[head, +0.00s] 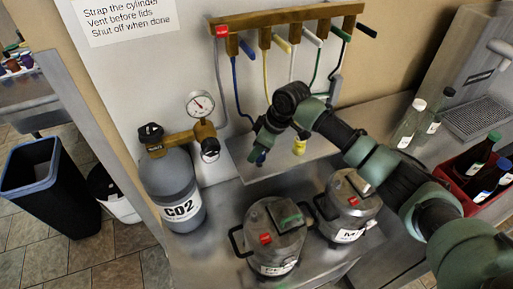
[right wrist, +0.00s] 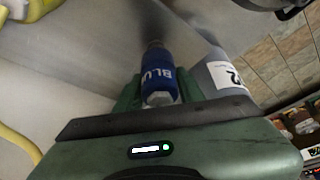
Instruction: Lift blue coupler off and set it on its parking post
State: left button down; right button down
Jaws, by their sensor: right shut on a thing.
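The blue coupler (right wrist: 160,78), with white letters on its sleeve, sits between the fingers of my right gripper (right wrist: 155,95) in the right wrist view. The gripper is shut on it. In the head view the right gripper (head: 264,141) is over the metal ledge behind the buckets, and the coupler (head: 261,158) shows just below the fingers. A blue hose (head: 236,80) hangs from the brass manifold (head: 290,17). I cannot tell which post is the blue coupler's parking post, nor whether the coupler touches anything below. My left gripper is out of view.
A yellow coupler (head: 299,147) is right of the gripper. Two lidded metal buckets stand in front, left (head: 273,243) and right (head: 347,207). The CO2 cylinder (head: 174,190) with its gauge (head: 200,104) is at left. Bottles (head: 408,125) and a red crate (head: 470,190) are at right.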

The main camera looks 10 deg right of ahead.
jog(key=shift+f, duration=1.3)
dwell(1.7)
jog(key=shift+f+p, duration=0.15)
jog(key=shift+p, duration=0.3)
dwell(0.4)
jog(key=c, duration=0.8)
grip_release()
jog(key=shift+o, duration=0.3)
jog(key=o, duration=0.6)
jog(key=shift+c, duration=0.2)
jog(key=shift+r+p, duration=3.75)
jog(key=shift+r, duration=0.05)
